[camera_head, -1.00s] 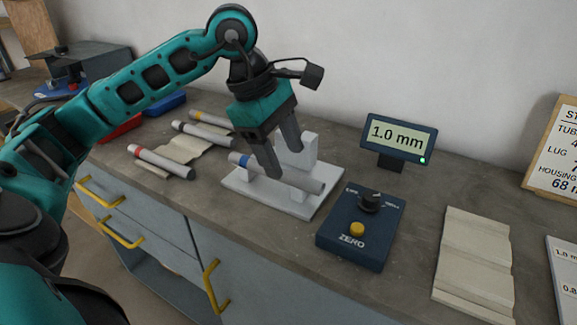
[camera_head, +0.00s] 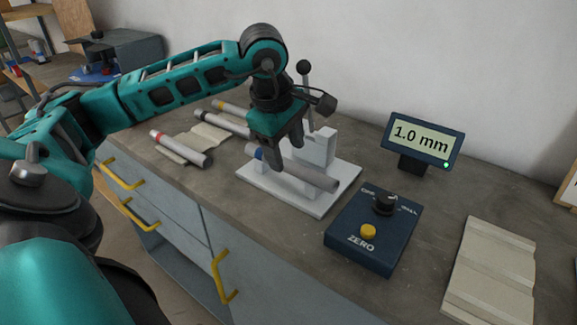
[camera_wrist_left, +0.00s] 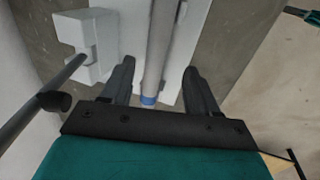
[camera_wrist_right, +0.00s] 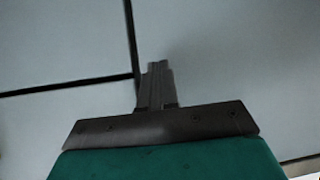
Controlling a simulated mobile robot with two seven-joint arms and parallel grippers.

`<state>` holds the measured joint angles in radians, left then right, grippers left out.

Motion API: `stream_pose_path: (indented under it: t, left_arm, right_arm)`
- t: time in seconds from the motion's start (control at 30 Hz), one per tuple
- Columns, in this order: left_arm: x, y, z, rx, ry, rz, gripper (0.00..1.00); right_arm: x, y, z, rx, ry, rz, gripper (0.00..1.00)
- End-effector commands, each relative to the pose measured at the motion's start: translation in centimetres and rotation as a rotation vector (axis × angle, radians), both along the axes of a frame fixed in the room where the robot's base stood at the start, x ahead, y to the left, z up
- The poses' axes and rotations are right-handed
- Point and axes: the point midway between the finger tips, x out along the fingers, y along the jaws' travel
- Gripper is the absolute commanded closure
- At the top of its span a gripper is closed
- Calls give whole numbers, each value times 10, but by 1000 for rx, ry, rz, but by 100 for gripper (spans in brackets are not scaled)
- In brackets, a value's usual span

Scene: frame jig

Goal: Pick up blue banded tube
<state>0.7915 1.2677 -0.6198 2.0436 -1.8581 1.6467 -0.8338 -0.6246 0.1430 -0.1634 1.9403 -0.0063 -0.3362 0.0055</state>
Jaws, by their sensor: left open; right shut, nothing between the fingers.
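The blue banded tube (camera_head: 312,176) is grey and lies on the white gauge fixture (camera_head: 320,211), its blue band at the left end. In the left wrist view the tube (camera_wrist_left: 160,40) runs up the picture, with the band low between the fingers. My left gripper (camera_head: 285,157) is open, its fingers pointing down over the banded end of the tube. In the left wrist view one finger is on each side of the tube, with gaps visible. My right gripper (camera_wrist_right: 158,66) is shut and empty in the right wrist view, in front of plain grey panels.
A blue ZERO box (camera_head: 372,232) and a 1.0 mm display (camera_head: 423,138) stand to the right. The fixture's upright block (camera_head: 318,146) and lever are close behind the gripper.

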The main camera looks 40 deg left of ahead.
Motion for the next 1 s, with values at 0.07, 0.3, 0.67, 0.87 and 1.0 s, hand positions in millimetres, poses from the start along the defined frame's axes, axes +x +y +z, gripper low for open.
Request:
stream_pose_path:
  t: [0.07,0.3,0.67,0.87,1.0]
  left_arm:
    - [5,-2,-11,-2,4,-1,40]
    - [16,-1,-40,-2,2,-1,40]
    - [17,-1,-42,-2,1,-1,49]
    - [17,-1,-42,-2,1,-1,68]
    - [17,-1,-42,-2,1,-1,81]
  right_arm:
    - [0,0,1,0,0,0,100]
    - [0,0,2,1,1,-1,100]
    - [0,0,1,1,1,-1,100]
    - [0,0,1,1,1,-1,100]
    - [0,0,1,0,1,-1,100]
